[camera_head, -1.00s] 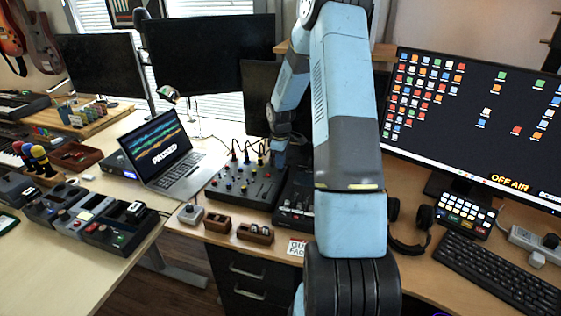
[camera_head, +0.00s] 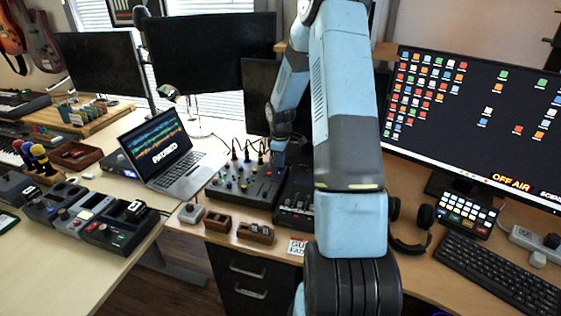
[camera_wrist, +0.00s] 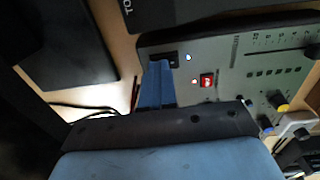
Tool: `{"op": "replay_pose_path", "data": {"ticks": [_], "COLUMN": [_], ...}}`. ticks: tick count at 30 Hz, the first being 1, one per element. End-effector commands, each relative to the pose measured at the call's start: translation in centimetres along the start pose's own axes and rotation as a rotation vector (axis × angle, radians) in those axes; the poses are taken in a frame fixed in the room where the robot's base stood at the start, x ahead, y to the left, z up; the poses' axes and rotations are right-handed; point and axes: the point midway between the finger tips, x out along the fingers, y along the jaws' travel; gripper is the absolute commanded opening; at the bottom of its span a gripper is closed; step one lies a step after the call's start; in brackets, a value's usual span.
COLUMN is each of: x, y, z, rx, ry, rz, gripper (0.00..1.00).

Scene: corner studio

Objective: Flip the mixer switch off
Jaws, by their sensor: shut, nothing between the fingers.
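A grey mixer panel (camera_wrist: 235,60) fills the upper right of the wrist view. It carries a black switch (camera_wrist: 170,57) beside a lit blue light, and a red switch (camera_wrist: 207,80) beside a small red light. My gripper (camera_wrist: 158,68) is shut and empty, its blue fingertips at the near side of the black switch, partly hiding it. I cannot tell whether they touch it. In the head view my gripper (camera_head: 279,148) is at the back edge of a dark mixer with coloured knobs (camera_head: 243,188), close to a second mixer with faders (camera_head: 292,208).
An open laptop (camera_head: 180,170) stands left of the knob mixer. Cables and a dark monitor (camera_head: 262,95) are behind. Two small wooden boxes (camera_head: 254,232) sit in front. Headphones (camera_head: 412,230) and a keyboard (camera_head: 490,270) lie to the right of my arm.

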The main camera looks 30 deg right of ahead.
Motion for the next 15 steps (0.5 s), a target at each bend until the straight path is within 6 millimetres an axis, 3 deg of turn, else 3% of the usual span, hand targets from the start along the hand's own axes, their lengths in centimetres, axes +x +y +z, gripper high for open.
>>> {"op": "replay_pose_path", "data": {"ticks": [1, 5, 15], "x": [1.2, 0.4, -6.0], "y": [-1.3, -1.2, -0.3], "z": [0.8, 0.6, -0.2], "rx": [0.002, 0.002, -0.004], "ry": [-0.019, -0.016, 0.0], "rz": [-0.035, -0.032, 0.0], "gripper": [0.0, 0.0, 0.0]}}
